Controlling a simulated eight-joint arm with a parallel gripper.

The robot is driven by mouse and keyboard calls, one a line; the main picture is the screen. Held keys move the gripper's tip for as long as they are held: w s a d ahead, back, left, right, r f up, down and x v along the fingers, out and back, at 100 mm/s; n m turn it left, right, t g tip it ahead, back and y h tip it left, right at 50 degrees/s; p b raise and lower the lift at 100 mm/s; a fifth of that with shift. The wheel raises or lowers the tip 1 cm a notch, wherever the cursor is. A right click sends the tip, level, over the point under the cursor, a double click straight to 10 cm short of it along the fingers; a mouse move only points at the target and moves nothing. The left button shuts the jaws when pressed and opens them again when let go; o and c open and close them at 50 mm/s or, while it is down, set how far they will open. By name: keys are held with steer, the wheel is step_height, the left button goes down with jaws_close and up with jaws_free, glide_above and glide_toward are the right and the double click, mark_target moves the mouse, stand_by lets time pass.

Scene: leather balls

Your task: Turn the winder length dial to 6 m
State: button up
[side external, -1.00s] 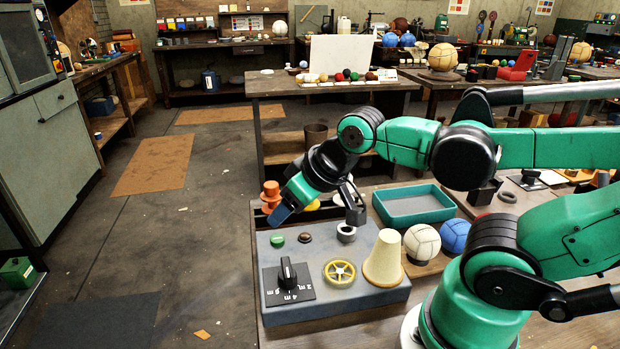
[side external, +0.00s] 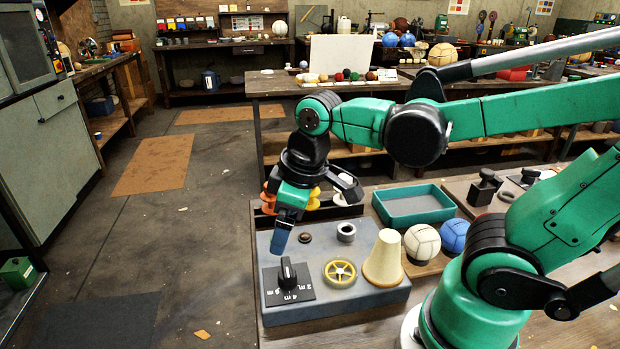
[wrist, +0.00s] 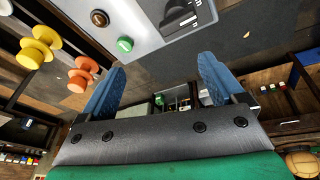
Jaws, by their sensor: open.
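The winder length dial is a black knob (side external: 288,271) on a black plate with white marks (side external: 304,292), at the front left of the grey winder panel (side external: 375,296). The marks are too small to read surely. The dial also shows at the top of the wrist view (wrist: 178,14). My gripper (side external: 279,250) points down above the panel's left edge, just behind and above the dial, apart from it. In the wrist view its two blue fingers (wrist: 160,88) are spread with nothing between them. The green button (wrist: 124,44) is hidden behind the fingers in the side view.
A white ball (side external: 422,244) and a teal tray (side external: 412,205) are to the right. Orange and yellow spools (wrist: 82,73) stand behind.

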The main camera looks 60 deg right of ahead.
mark_target(287, 266)
steer(key=n+g, duration=0.1)
steer(key=a+n+g, duration=0.1)
steer(key=n+g, duration=0.1)
steer(key=n, duration=0.1)
steer(key=shift+s+a+f, duration=0.2)
steer(key=shift+s+f, duration=0.1)
steer(key=shift+f, duration=2.85)
steer(key=shift+c, duration=0.3)
steer(key=c, duration=1.2)
steer(key=shift+c, duration=0.2)
